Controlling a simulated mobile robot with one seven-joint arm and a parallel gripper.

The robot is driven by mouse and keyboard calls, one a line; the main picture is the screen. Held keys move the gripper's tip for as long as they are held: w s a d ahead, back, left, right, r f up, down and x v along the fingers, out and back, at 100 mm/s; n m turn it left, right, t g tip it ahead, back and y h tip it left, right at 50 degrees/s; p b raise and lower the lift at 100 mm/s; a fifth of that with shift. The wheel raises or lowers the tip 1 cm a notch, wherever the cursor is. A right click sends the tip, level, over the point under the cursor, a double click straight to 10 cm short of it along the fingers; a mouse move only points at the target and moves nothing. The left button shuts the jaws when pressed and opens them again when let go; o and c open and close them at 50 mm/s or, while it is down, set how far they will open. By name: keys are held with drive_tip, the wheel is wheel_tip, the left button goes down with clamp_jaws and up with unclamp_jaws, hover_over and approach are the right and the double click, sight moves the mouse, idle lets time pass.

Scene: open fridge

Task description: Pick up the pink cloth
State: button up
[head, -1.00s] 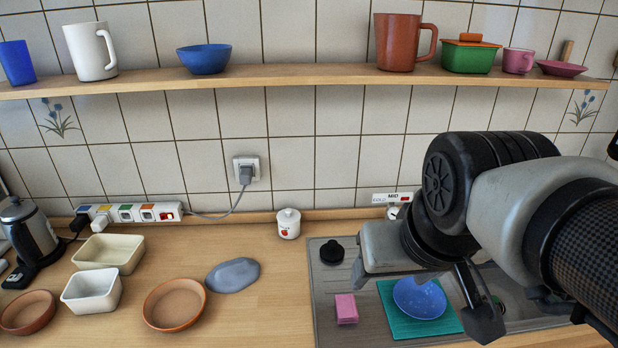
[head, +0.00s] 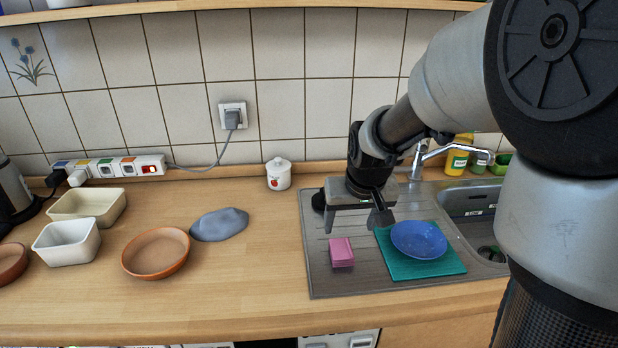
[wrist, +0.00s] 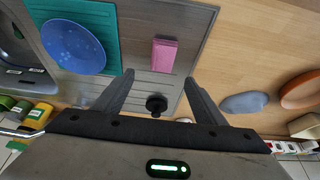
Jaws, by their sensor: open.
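The pink cloth (head: 341,252) is a small folded block lying on the grey drainboard, left of the teal mat. In the wrist view the cloth (wrist: 163,55) lies beyond the fingertips, roughly in line with the gap between them. My gripper (head: 354,220) is open and empty, above the drainboard and behind the cloth in the head view. Its two fingers also show in the wrist view (wrist: 158,78), spread apart and not touching the cloth.
A blue speckled plate (head: 418,239) sits on the teal mat (head: 445,266) close right of the cloth. A black round object (wrist: 156,104) lies between the fingers in the wrist view. A grey-blue lump (head: 219,224) and a terracotta dish (head: 156,252) stand left. The tap (head: 440,152) is behind.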

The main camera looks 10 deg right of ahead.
hover_over(342, 247)
drive_tip(key=s, duration=0.2)
drive_tip(key=f, duration=0.4)
drive_tip(key=shift+d+f, duration=0.2)
drive_tip(key=shift+f, duration=0.2)
drive_tip(key=shift+s+a+b+x, duration=0.15)
drive_tip(key=shift+b+x, duration=0.1)
drive_tip(key=shift+x, duration=0.65)
drive_tip(key=shift+s+b+x, duration=0.1)
drive_tip(key=shift+b+x, duration=0.1)
drive_tip(key=shift+x, duration=0.65)
drive_tip(key=shift+s+a+b+x, duration=0.15)
drive_tip(key=shift+b+x, duration=0.1)
drive_tip(key=shift+x, duration=0.65)
drive_tip(key=shift+d+f, duration=0.1)
drive_tip(key=shift+c, duration=0.5)
drive_tip(key=c, duration=1.1)
wheel_tip(342, 247, up, 10)
drive_tip(key=shift+p, duration=0.8)
